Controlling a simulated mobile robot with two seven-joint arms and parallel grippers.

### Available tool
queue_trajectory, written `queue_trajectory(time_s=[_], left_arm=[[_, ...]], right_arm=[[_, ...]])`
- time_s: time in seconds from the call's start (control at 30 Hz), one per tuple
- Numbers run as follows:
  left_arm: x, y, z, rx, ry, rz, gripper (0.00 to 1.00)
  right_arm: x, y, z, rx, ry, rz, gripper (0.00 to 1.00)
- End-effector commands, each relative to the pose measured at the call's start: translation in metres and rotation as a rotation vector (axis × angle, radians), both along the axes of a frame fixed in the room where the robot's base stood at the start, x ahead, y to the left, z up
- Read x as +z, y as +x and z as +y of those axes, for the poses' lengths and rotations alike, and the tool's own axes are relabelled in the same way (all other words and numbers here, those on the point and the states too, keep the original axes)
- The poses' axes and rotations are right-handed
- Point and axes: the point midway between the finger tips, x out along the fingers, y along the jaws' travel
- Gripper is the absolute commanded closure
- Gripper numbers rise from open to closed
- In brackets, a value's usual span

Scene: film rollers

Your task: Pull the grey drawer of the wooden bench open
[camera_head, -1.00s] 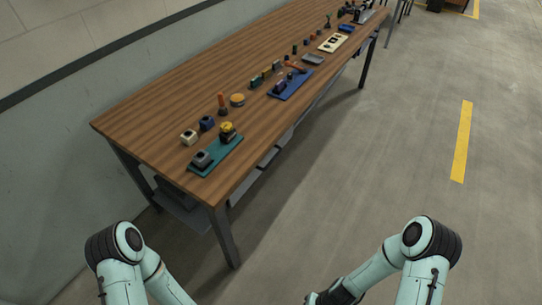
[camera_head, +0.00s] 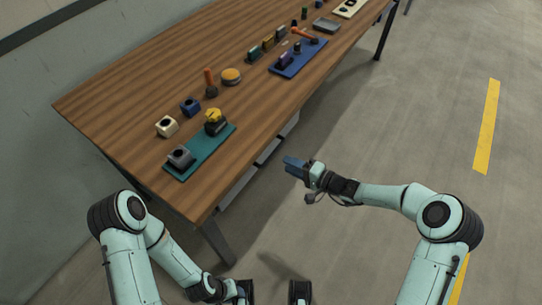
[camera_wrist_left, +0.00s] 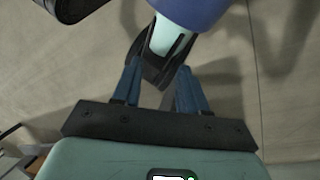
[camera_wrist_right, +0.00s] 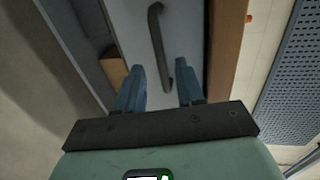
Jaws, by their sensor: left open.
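The wooden bench (camera_head: 130,95) runs from lower left to upper right in the head view. Grey fronts (camera_head: 238,188) show below its near edge. In the right wrist view, the grey drawer (camera_wrist_right: 188,30) has a dark bar handle (camera_wrist_right: 156,40). My right gripper (camera_head: 288,165) is beside the bench edge, pointing at it. In the right wrist view, its blue fingers (camera_wrist_right: 161,66) are open, with the handle ahead between them and no clear contact. The drawer looks shut. My left gripper (camera_wrist_left: 158,72) is open and low, away from the bench.
A teal tray (camera_head: 210,150) and a blue tray (camera_head: 300,58) with small parts lie on the bench top. A bench leg (camera_head: 218,242) stands at the near corner. The floor (camera_head: 400,120) to the right is clear, with a yellow stripe (camera_head: 487,125).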

Motion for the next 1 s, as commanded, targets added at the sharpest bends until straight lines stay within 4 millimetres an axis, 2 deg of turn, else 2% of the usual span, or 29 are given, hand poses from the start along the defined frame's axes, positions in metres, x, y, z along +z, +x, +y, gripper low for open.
queue_trajectory(time_s=[0.03, 0.2, 0.4, 0.57, 0.83, 0.87, 0.9, 0.97, 1.0], left_arm=[[-0.003, 0.002, 0.001, 0.003, 0.002, -0.005, 0.57], [-0.008, 0.008, 0.004, 0.009, 0.01, -0.021, 0.57], [-0.012, 0.014, 0.006, 0.016, 0.018, -0.037, 0.57], [-0.013, 0.016, 0.007, 0.018, 0.02, -0.044, 0.57], [-0.013, 0.016, 0.007, 0.018, 0.02, -0.044, 0.57], [-0.013, 0.016, 0.007, 0.018, 0.02, -0.044, 0.57], [-0.013, 0.016, 0.007, 0.018, 0.02, -0.044, 0.57], [-0.013, 0.016, 0.007, 0.018, 0.02, -0.044, 0.57], [-0.013, 0.016, 0.007, 0.018, 0.02, -0.044, 0.57]], right_arm=[[-0.004, 0.006, 0.012, 0.004, 0.002, 0.001, 0.62], [-0.012, 0.025, 0.04, 0.003, 0.001, 0.001, 0.62], [-0.017, 0.04, 0.062, 0.002, -0.001, 0.002, 0.62], [-0.018, 0.045, 0.069, 0.001, -0.001, 0.002, 0.62], [-0.018, 0.046, 0.07, 0.001, -0.001, 0.002, 0.62], [-0.018, 0.046, 0.07, 0.001, -0.001, 0.002, 0.69], [-0.018, 0.046, 0.07, 0.001, -0.001, 0.002, 0.82], [-0.018, 0.046, 0.07, 0.001, -0.001, 0.002, 1.0], [-0.018, 0.046, 0.07, 0.001, -0.001, 0.002, 1.0]])
